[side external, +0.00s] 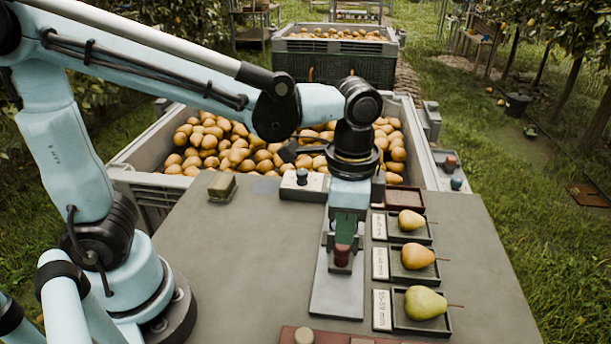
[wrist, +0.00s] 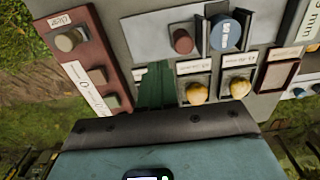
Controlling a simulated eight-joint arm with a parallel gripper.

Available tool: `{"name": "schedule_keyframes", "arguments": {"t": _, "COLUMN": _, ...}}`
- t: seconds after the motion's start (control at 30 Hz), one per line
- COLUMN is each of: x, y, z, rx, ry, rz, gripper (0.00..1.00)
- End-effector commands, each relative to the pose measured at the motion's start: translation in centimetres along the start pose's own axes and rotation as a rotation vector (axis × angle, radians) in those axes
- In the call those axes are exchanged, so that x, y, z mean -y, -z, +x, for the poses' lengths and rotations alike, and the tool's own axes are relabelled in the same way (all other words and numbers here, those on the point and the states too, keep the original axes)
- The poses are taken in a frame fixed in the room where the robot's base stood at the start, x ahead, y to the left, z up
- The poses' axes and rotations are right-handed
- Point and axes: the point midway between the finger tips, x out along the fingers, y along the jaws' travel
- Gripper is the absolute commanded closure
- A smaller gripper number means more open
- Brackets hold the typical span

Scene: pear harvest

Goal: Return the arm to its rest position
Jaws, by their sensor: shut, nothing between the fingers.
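My arm reaches over the grey table from the left in the side view, its wrist pointing down. My gripper (side external: 346,228) has green fingers closed together with nothing between them. They are above a grey plate (side external: 335,294) with a dark red knob (side external: 342,256), which they partly overlap in the picture; I cannot tell whether they touch. In the wrist view the closed green fingers (wrist: 157,85) point toward the table, between a red board (wrist: 88,62) and the small trays.
Three pears (side external: 411,220) (side external: 418,256) (side external: 425,302) lie in separate labelled dark trays to the right. An empty reddish tray (side external: 405,198) is behind them. A large grey bin (side external: 150,183) of pears stands behind the table, with another bin (side external: 335,62) farther back. Bare table lies left of the grey plate.

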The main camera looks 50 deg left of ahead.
Motion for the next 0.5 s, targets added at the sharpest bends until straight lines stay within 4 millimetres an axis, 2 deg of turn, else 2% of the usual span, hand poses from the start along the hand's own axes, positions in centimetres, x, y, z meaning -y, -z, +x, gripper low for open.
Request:
{"name": "schedule_keyframes", "arguments": {"t": 0.23, "x": 0.9, "y": -0.8, "z": -0.3, "rx": -0.043, "ry": 0.017, "rz": -0.06, "gripper": 1.0}}
{"name": "schedule_keyframes", "arguments": {"t": 0.5, "x": 4.7, "y": -5.0, "z": -1.4, "rx": -0.275, "ry": 0.112, "rz": -0.378, "gripper": 1.0}}
